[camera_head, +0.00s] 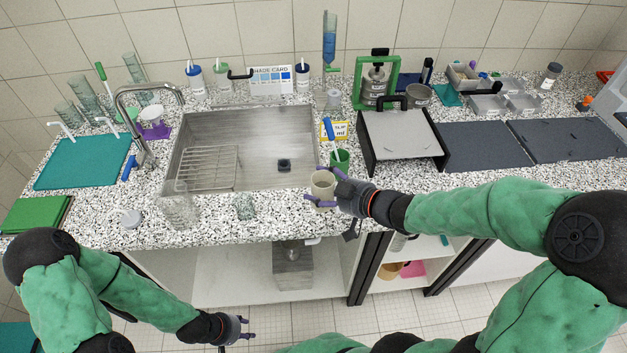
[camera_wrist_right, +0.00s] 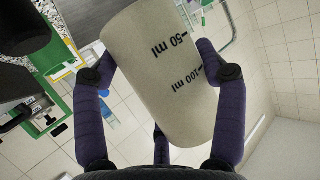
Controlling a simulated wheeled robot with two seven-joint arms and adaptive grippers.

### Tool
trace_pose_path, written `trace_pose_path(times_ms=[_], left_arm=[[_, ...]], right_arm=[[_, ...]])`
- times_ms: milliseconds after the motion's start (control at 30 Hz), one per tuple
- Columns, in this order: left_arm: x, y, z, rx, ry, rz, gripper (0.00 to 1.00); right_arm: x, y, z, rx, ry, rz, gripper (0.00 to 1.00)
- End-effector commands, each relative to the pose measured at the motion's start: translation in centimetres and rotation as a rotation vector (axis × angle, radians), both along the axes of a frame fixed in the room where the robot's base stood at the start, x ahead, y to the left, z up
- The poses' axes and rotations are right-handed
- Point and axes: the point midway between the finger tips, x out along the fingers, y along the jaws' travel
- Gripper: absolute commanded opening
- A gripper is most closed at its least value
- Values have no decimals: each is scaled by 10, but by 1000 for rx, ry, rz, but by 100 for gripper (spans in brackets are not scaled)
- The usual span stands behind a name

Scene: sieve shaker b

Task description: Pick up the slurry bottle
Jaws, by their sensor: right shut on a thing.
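The slurry bottle (camera_head: 322,187) looks to be the beige cylinder with 50 ml and 100 ml marks. It is at the counter's front edge, just in front of the sink's right corner. My right gripper (camera_head: 329,188) is shut around its side. In the right wrist view the bottle (camera_wrist_right: 160,75) sits between the purple fingers of my right gripper (camera_wrist_right: 158,85), its marks upside down in the picture. I cannot tell whether its base touches the counter. My left gripper (camera_head: 246,328) is empty, fingers apart, low in front of the counter.
A green cup (camera_head: 340,160) with a blue-handled brush (camera_head: 332,138) stands close behind the bottle. A clear beaker (camera_head: 178,208) and a small glass (camera_head: 245,206) stand left along the front edge. The sink (camera_head: 282,130) is behind. A black-framed box (camera_head: 402,142) is at right.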

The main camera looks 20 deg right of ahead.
Motion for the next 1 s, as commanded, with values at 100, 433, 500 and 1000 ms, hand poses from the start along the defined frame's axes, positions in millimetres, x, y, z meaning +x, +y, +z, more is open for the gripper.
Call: trace_pose_path(times_ms=[100,433,500,1000], left_arm=[[0,0,7,0,0,0,40],[0,0,17,0,0,0,40],[0,0,18,0,0,0,40],[0,0,26,0,0,0,40]], right_arm=[[-8,-7,7,-2,-2,-3,33],[-26,-20,16,-1,-2,-2,33],[-29,-21,17,-2,-2,-2,33],[-29,-24,27,-1,-2,-13,33]])
